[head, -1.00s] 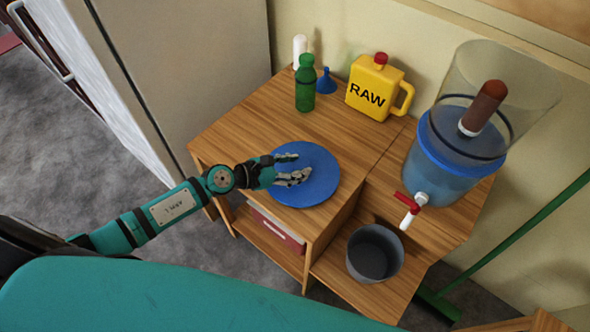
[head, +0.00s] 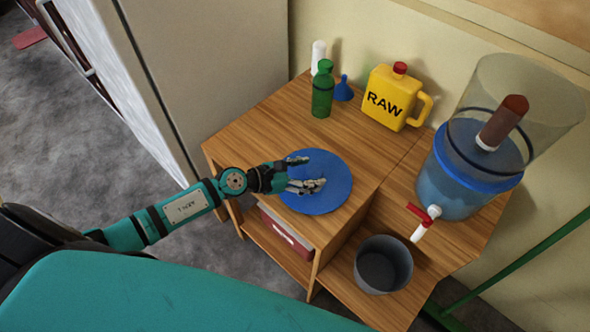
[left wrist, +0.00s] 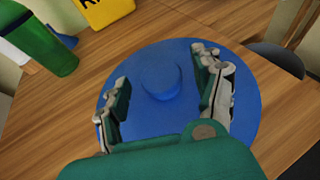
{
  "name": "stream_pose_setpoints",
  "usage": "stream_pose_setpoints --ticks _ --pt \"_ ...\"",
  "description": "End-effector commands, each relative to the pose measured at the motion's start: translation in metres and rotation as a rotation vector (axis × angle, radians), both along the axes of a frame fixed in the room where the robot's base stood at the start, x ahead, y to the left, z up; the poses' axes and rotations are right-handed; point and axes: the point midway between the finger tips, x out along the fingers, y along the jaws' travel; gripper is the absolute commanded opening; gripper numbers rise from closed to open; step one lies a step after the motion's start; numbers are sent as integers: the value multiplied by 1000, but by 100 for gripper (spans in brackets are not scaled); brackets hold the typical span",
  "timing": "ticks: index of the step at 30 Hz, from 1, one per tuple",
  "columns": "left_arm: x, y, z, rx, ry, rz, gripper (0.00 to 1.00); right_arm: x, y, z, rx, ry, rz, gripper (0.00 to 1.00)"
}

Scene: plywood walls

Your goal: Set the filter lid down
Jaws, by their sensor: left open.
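The filter lid is a round blue disc (head: 325,196) lying flat on the wooden cabinet top, near its front edge. In the left wrist view the lid (left wrist: 160,120) shows a small round knob (left wrist: 162,82) at its middle. My left gripper (head: 305,172) is over the lid with its fingers spread. In the left wrist view its fingers (left wrist: 162,95) stand apart on either side of the knob, and none appears to grip it. The clear water filter (head: 480,150) stands open-topped at the right, with a brown cartridge (head: 503,123) inside. My right gripper is out of view.
A green bottle (head: 322,92), a white cylinder (head: 318,55), a blue funnel (head: 343,90) and a yellow RAW jug (head: 393,97) stand at the back. A grey bucket (head: 383,265) sits on the lower shelf below the red-handled tap (head: 424,217). Bare wood surrounds the lid.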

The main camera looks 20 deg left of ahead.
Motion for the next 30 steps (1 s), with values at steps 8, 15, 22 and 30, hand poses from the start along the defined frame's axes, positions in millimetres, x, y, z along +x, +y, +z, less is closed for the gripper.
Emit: stream_pose_setpoints --ticks 8,15,22,30 --pt "-37 34 15 6 3 -1 67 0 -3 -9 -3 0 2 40" --pt "-69 63 33 3 3 0 67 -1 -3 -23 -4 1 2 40" --pt "-80 73 43 1 0 0 67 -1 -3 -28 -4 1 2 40" --pt "-81 74 46 1 -1 0 67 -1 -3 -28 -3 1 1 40"
